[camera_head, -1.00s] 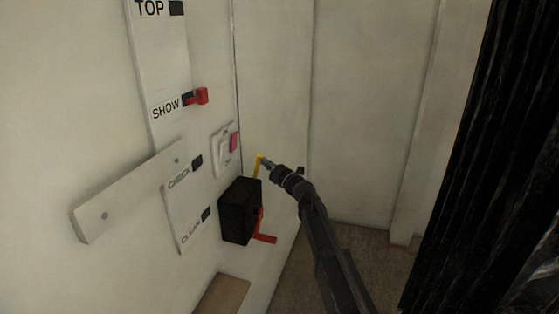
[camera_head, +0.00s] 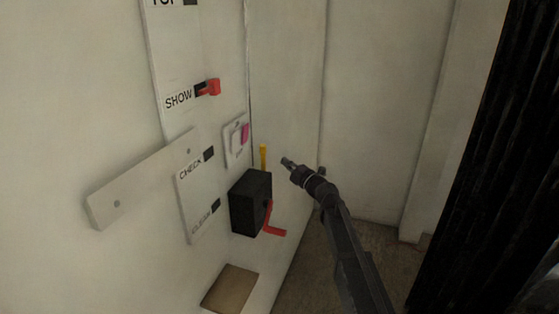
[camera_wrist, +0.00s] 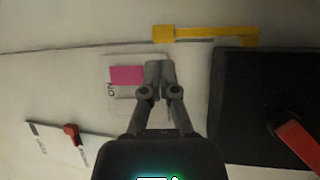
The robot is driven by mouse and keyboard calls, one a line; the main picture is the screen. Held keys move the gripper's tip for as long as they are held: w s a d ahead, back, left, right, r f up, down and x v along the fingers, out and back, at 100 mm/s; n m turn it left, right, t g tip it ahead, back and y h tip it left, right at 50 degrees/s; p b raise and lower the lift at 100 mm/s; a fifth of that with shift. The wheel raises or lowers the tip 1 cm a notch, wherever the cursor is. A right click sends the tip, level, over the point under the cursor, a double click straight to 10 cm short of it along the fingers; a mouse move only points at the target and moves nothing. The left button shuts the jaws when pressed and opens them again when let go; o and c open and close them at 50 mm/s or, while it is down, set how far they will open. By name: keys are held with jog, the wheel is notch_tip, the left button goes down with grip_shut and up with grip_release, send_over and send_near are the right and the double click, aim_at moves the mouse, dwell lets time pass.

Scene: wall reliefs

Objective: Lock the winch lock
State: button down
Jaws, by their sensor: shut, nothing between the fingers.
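The black winch box (camera_head: 250,203) is on the left wall, with a red crank (camera_head: 272,222) on its right side. A yellow lever (camera_head: 263,157), seemingly the winch lock, stands upright above the box. In the wrist view the yellow lever (camera_wrist: 205,34) runs across the top, beside the black box (camera_wrist: 235,105); the red crank (camera_wrist: 298,143) shows at right. My gripper (camera_head: 287,162) is to the right of the lever in the head view, apart from it. In the wrist view my gripper (camera_wrist: 159,66) is shut and empty, below the lever's left end.
A switch plate with a pink button (camera_head: 244,134) is left of the lever. A bar (camera_head: 140,185) juts from the wall. Open space lies right of my arm; a dark curtain (camera_head: 490,160) hangs far right.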

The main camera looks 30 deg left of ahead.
jog(key=b+v, duration=0.1)
jog(key=v, duration=0.7)
jog(key=shift+d, duration=0.3)
jog(key=shift+r, duration=0.1)
jog(key=w+d+f+m+t+h, duration=0.1)
jog(key=w+d+m+t+h, duration=0.35)
jog(key=d+m, duration=0.35)
jog(key=w+d+f+m+t+h, duration=0.1)
jog(key=w+d+m+t+h, duration=0.2)
jog(key=d+m+t+h, duration=0.5)
jog(key=s+d+f+m+g+h, duration=0.1)
jog(key=d+f+m+g+h, duration=0.2)
jog(key=d, duration=0.6)
jog(key=s+d+f+m+g+h, duration=0.1)
jog(key=d+f+m+g+h, duration=0.15)
jog(key=d, duration=0.55)
jog(key=s+d+f+m+g+h, duration=0.3)
jog(key=s+d+f+m+g, duration=0.35)
jog(key=s+d+f, duration=0.45)
jog(key=s+d+f+m+g+y, duration=0.1)
jog(key=s+g, duration=0.3)
jog(key=s, duration=0.4)
jog(key=s+d+f+m+g+y, duration=0.1)
jog(key=s+f+g, duration=0.1)
jog(key=s+g, duration=0.2)
jog(key=s, duration=0.3)
jog(key=shift+s+d+f+m, duration=0.25)
jog(key=shift+s+d+m, duration=0.05)
jog(key=shift+s, duration=0.1)
